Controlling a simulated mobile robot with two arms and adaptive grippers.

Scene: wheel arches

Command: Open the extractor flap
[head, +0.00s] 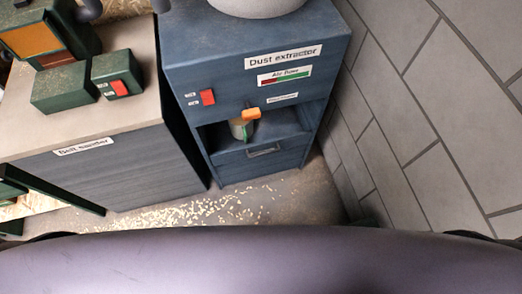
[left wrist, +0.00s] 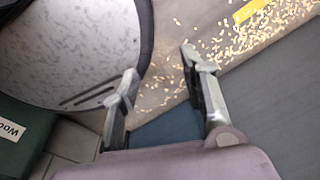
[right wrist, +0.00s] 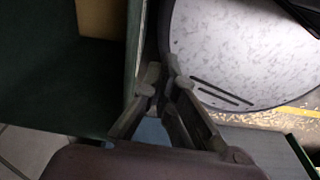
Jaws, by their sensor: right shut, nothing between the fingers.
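The blue dust extractor cabinet (head: 235,65) stands against the tiled wall in the head view. In its open recess is a short pale-and-green pipe piece (head: 238,129) with an orange lever (head: 250,113) on top, which points sideways. A small label above the recess is too small to read, so I cannot tell for sure that this is the flap. My left gripper (left wrist: 163,72) is open and empty above the floor in the left wrist view. My right gripper (right wrist: 160,80) is shut and empty beside a green surface in the right wrist view. Neither gripper shows in the head view.
The belt sander cabinet (head: 110,165) stands left of the extractor, with a green switch box (head: 114,73) on top. A red switch (head: 207,97) is on the extractor's front. Wood chips (head: 190,212) lie on the floor. The tiled wall (head: 430,110) bounds the right side.

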